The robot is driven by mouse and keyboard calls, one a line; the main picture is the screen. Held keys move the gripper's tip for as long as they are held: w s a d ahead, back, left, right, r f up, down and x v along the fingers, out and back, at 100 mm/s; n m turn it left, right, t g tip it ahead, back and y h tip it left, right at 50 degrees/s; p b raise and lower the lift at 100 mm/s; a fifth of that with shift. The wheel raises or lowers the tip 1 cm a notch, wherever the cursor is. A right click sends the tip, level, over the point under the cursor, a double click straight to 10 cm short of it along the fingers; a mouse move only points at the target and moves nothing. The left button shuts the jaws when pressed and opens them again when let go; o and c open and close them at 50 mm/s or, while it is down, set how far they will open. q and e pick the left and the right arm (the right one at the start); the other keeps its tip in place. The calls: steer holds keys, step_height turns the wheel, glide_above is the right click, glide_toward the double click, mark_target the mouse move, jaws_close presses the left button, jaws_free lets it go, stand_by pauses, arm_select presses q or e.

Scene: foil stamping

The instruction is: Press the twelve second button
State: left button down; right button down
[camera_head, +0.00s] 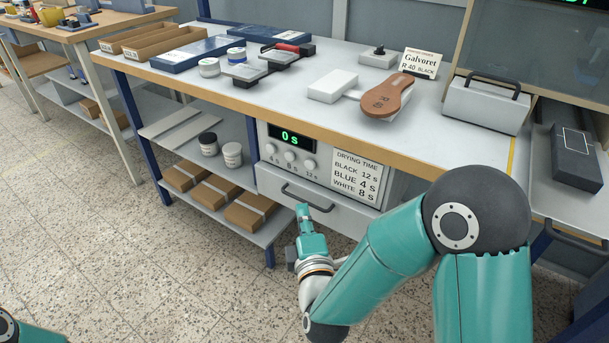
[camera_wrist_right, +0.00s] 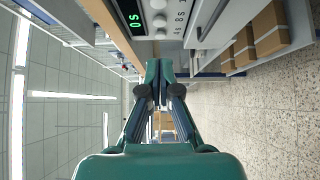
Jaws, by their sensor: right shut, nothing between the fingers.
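The drying unit's front panel (camera_head: 268,150) shows a green "0 s" display (camera_head: 291,138) above a row of three round pale buttons marked 4 s, 8 s and 12 s. The twelve second button (camera_head: 310,164) is the rightmost. In the right wrist view the display (camera_wrist_right: 134,17) and buttons (camera_wrist_right: 159,20) appear turned sideways at the top. My right gripper (camera_head: 302,210) is shut and empty, in front of the drawer below the panel and apart from the buttons. Its closed fingers show in the right wrist view (camera_wrist_right: 159,66). My left gripper is out of view.
A drawer (camera_head: 270,183) with a dark handle sits under the panel. A drying time sign (camera_head: 355,177) is right of the buttons, reading black 12 s. On the bench (camera_head: 225,93) lie a brown sole piece (camera_head: 388,95) on a white block and a "Galvoret R 40 black" card (camera_head: 421,64).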

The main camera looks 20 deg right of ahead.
glide_toward(310, 164)
steer(key=w+a, duration=0.3)
steer(key=w, duration=0.2)
steer(key=shift+w+d+f+b, duration=0.2)
steer(key=shift+w+d, duration=0.2)
steer(key=shift+d, duration=0.05)
steer(key=shift+w+d+f+b, duration=0.15)
steer(key=shift+w+d+f, duration=0.05)
steer(key=shift+w+d, duration=0.6)
steer(key=shift+d, duration=0.2)
